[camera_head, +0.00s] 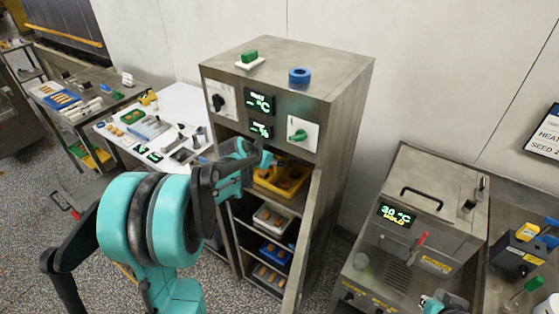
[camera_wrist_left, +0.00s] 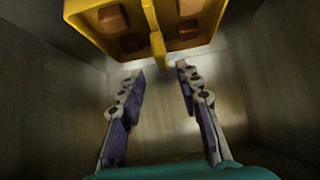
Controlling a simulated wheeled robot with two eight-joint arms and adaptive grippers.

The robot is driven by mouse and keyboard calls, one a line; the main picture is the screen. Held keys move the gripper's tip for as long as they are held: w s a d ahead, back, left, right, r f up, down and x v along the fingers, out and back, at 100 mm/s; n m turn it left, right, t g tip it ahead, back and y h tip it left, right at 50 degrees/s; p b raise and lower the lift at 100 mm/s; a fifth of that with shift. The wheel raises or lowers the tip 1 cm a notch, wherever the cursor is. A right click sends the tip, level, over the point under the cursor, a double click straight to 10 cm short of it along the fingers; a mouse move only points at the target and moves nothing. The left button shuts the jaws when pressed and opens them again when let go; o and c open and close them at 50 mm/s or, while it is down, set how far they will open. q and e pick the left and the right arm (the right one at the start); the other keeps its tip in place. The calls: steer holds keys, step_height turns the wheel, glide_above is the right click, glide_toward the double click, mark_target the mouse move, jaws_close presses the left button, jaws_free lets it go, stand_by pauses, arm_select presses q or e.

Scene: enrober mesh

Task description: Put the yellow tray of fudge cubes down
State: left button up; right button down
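The yellow tray of fudge cubes (camera_head: 262,187) is inside the tall steel cabinet, on its upper level. Brown cubes show in it. In the left wrist view the yellow tray (camera_wrist_left: 88,30) fills the top of the picture, with a tab at its near edge. My left gripper (camera_head: 262,158) reaches into the cabinet opening. In the left wrist view its two fingers (camera_wrist_left: 159,69) are apart, one to each side of the tab and just short of it, with no visible contact. A small teal part at the bottom edge looks like my right gripper (camera_head: 440,302); its fingers cannot be made out.
The cabinet (camera_head: 345,110) has more trays on lower levels, among them a grey tray (camera_head: 273,218) and a blue tray (camera_head: 275,254). Its open door (camera_head: 300,240) stands to the right of the opening. A steel machine (camera_head: 440,205) stands at right; cluttered tables stand at left.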

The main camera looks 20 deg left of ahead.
arm_select(q)
steer(key=s+a, duration=0.1)
steer(key=s, duration=1)
steer(key=shift+s+a, duration=0.3)
steer(key=shift+f, duration=0.15)
